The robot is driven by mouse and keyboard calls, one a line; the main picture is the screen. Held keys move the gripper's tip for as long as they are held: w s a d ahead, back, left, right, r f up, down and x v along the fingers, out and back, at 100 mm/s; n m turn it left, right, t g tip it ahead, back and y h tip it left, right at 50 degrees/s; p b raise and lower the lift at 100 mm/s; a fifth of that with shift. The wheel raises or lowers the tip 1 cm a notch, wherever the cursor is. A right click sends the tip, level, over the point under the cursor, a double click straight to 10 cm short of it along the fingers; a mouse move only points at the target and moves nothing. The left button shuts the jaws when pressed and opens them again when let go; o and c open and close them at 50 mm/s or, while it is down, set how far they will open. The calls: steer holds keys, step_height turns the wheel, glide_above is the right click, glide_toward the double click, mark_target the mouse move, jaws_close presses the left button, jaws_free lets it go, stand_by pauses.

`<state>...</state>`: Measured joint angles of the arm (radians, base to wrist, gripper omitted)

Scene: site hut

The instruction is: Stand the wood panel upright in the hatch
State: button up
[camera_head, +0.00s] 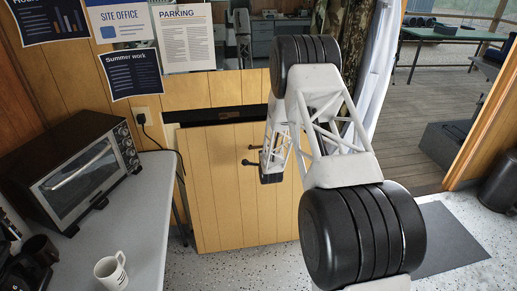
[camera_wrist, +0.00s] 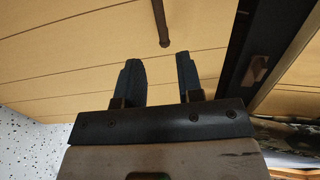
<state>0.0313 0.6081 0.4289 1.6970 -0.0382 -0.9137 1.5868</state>
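The wood panel (camera_head: 222,195) is a plank-faced yellow board standing over the hatch low in the wall. A dark gap of the hatch opening (camera_head: 228,114) shows above its top edge, so it does not look flush; its exact tilt is unclear. A dark bar handle (camera_wrist: 160,22) sticks out from the panel face. In the wrist view my gripper (camera_wrist: 158,70) is open and empty, its two dark fingers pointing at the panel. The handle's end lies just beyond the fingertips, roughly between them.
A grey counter (camera_head: 130,215) at left carries a toaster oven (camera_head: 85,170) and a white mug (camera_head: 111,270). A cord hangs from the wall outlet (camera_head: 141,115) near the panel's left edge. Speckled floor (camera_head: 235,268) is open in front; a doorway lies right.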

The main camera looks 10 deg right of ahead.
mark_target(259, 146)
steer(key=shift+w, duration=0.15)
steer(key=shift+x, duration=6.3)
steer(key=shift+f, duration=0.1)
jaws_close()
steer(key=shift+w+r, duration=0.15)
steer(key=shift+r, duration=0.05)
